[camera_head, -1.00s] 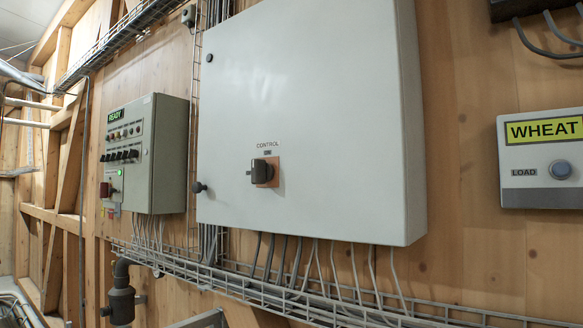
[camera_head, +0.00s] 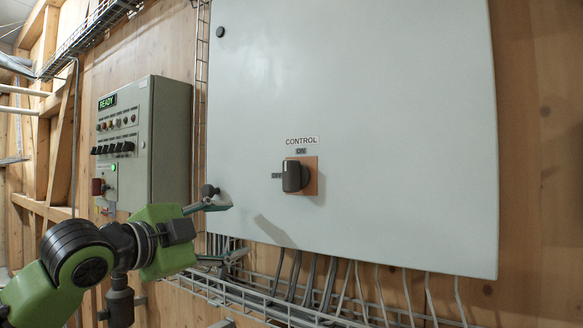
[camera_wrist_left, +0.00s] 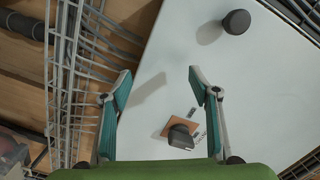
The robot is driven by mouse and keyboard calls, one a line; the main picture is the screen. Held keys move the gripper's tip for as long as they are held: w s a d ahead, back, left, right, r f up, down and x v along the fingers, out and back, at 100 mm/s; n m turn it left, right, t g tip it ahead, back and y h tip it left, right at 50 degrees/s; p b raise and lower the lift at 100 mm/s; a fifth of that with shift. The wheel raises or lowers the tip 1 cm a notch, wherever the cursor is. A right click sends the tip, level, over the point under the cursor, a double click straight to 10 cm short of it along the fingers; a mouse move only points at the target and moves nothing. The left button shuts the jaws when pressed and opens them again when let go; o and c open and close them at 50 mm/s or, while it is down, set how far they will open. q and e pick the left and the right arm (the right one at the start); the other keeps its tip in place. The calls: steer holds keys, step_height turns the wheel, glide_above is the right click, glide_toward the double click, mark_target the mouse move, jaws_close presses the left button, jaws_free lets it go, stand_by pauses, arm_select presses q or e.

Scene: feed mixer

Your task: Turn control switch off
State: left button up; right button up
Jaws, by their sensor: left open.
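The control switch (camera_head: 294,176) is a dark rotary handle on an orange-brown plate on the large grey cabinet's door. A CONTROL label and an ON label sit above it, and an OFF label sits to its left. The handle looks upright, towards ON. My left gripper (camera_head: 237,230) is open and empty, below and left of the switch in the head view, and not touching it. In the left wrist view the switch (camera_wrist_left: 180,137) shows near the base of the right finger, beyond the open gripper (camera_wrist_left: 159,73). My right gripper is not in view.
A round black knob (camera_head: 209,190) sticks out at the cabinet's left edge, close to my upper finger; it also shows in the left wrist view (camera_wrist_left: 236,22). A wire cable tray (camera_head: 270,298) and cables run below. A smaller panel (camera_head: 150,140) stands left. The door's face is clear.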

mark_target(286, 175)
arm_select(q)
steer(key=s+d+r+m+h, duration=0.1)
steer(key=s+d+r+m, duration=0.15)
steer(key=s+r, duration=0.35)
steer(key=s+d+r+m+h, duration=0.1)
steer(key=s+r+m, duration=0.3)
steer(key=s, duration=0.5)
steer(key=p+x, duration=0.1)
steer(key=x, duration=0.3)
steer(key=p+x, duration=0.2)
steer(key=x, duration=0.2)
steer(key=p+x, duration=0.2)
steer(key=x, duration=0.2)
steer(key=shift+w+d+f, duration=0.2)
steer(key=shift+d+f, duration=0.05)
steer(key=shift+f, duration=0.05)
steer(key=shift+w+d, duration=0.3)
steer(key=shift+w, duration=0.15)
arm_select(e)
steer(key=r, duration=0.3)
steer(key=w+r, duration=0.1)
steer(key=r, duration=0.1)
steer(key=shift+w+a+r, duration=0.1)
steer(key=shift+a+r, duration=0.15)
arm_select(q)
steer(key=c, duration=1.1)
